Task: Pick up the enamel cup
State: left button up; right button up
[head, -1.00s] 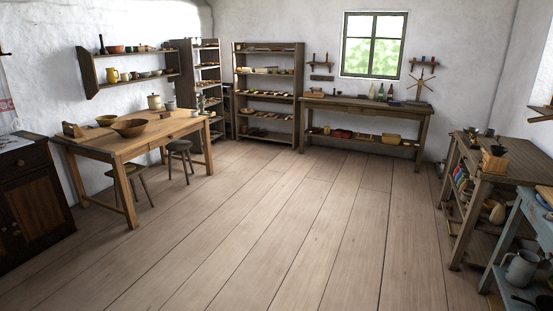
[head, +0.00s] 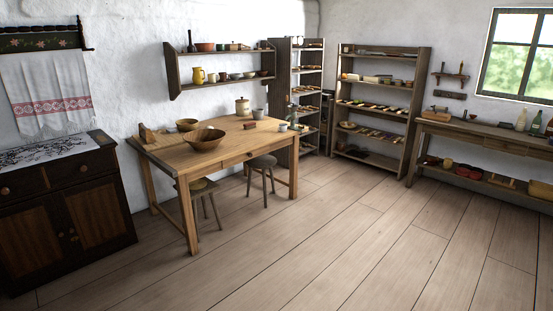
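A small grey cup-like vessel (head: 258,114) stands near the back right of the wooden table (head: 232,153). A smaller pale cup (head: 283,127) stands near the table's right end. Several more small cups (head: 222,76) stand on the lower board of the wall shelf, right of a yellow jug (head: 198,76). All are too small to tell which one is the enamel cup. Neither of my grippers is in view.
Two stools (head: 262,163) stand at the table. Bowls (head: 204,138) and a lidded crock (head: 242,106) are on it. A dark cabinet (head: 66,220) stands left, shelf racks (head: 378,115) behind, a workbench (head: 490,133) right. The plank floor (head: 370,250) in front is clear.

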aim_at(282, 127)
jog(key=i+u, duration=0.3)
jog(key=i, duration=2.15)
